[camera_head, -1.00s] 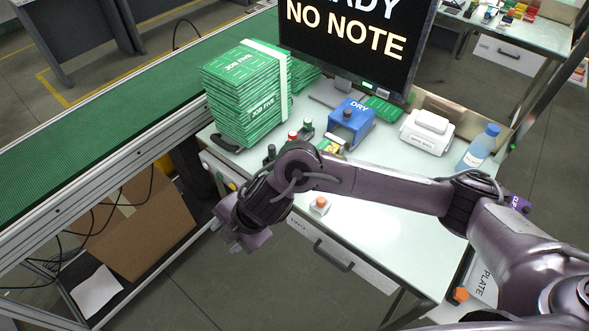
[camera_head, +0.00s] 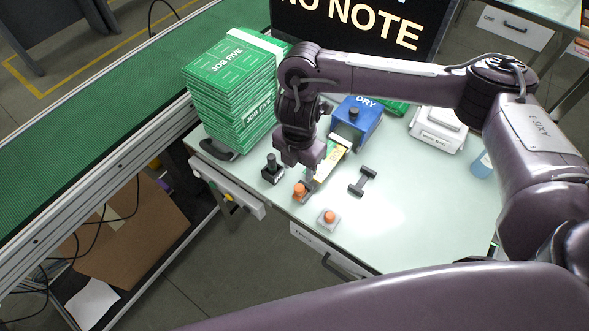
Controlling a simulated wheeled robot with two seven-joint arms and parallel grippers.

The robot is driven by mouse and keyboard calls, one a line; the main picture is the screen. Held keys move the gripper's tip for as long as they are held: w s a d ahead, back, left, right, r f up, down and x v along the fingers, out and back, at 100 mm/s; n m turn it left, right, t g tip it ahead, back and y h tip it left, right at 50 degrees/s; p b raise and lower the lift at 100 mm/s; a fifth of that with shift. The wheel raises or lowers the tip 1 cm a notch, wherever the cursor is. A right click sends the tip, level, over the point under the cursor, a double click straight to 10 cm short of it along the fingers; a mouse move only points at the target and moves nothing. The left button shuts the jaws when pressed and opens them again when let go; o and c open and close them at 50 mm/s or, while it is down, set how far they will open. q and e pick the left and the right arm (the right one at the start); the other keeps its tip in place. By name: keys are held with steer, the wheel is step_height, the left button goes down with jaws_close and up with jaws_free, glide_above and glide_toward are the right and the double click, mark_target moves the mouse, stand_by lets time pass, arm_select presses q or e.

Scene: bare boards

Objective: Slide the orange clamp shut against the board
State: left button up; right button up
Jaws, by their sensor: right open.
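The orange clamp (camera_head: 299,191) sits at the near end of a small fixture on the pale bench. The board (camera_head: 331,162), green and yellow, lies in that fixture, running from the clamp toward the blue DRY box. My right gripper (camera_head: 303,166) points down just above and behind the clamp and hides part of the board and fixture. It is open; I cannot tell whether it touches the clamp. The gap between clamp and board is too small and covered to judge. My left gripper is not in view.
A black-knobbed post (camera_head: 272,170) stands left of the clamp. A dark H-shaped stand (camera_head: 362,181) and an orange button on a white box (camera_head: 328,218) are to its right and front. The blue DRY box (camera_head: 356,122) and the green JOB FIVE stack (camera_head: 235,95) stand behind.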

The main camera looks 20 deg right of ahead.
mark_target(299, 187)
steer(key=shift+s+f, duration=0.45)
steer(key=shift+f, duration=0.15)
steer(key=shift+s+f, duration=0.4)
steer(key=shift+f, duration=0.2)
step_height(299, 187, down, 3)
steer(key=shift+w+r+b, duration=0.1)
steer(key=shift+r+b, duration=0.05)
steer(key=shift+b, duration=0.45)
steer(key=shift+w+f, duration=0.25)
steer(key=shift+f, duration=0.6)
steer(key=c, duration=0.5)
steer(key=shift+c, duration=1.3)
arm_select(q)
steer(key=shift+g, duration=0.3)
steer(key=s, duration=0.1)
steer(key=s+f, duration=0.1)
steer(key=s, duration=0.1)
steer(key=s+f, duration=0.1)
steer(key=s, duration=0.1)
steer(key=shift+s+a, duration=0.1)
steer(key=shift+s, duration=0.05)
arm_select(e)
jaws_close()
